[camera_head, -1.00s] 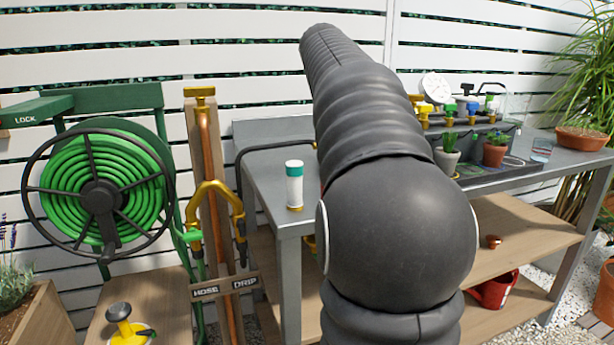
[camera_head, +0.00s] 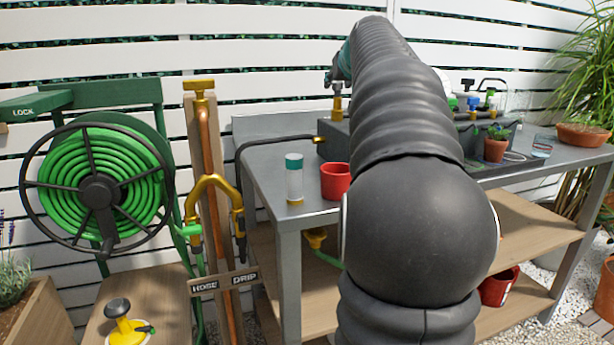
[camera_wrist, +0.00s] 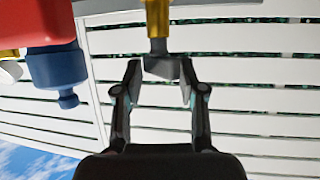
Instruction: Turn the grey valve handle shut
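The grey valve handle (camera_wrist: 162,67) shows in the wrist view at the end of a brass stem (camera_wrist: 158,20), between the two fingers of my gripper (camera_wrist: 160,72). The fingers are spread, with a clear gap on the left; the right finger is very close to the handle, and I cannot tell whether it touches. In the head view my gripper (camera_head: 334,76) is just above a brass valve (camera_head: 338,103) at the bench's back left. My arm hides much of the valve row there, and the grey handle is not clear.
Beside the gripper, a red handle (camera_wrist: 38,22) and a blue part (camera_wrist: 58,70) show in the wrist view. On the metal bench stand a white bottle with a teal cap (camera_head: 294,180) and a red pot (camera_head: 336,181). The green hose reel (camera_head: 98,190) stands left.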

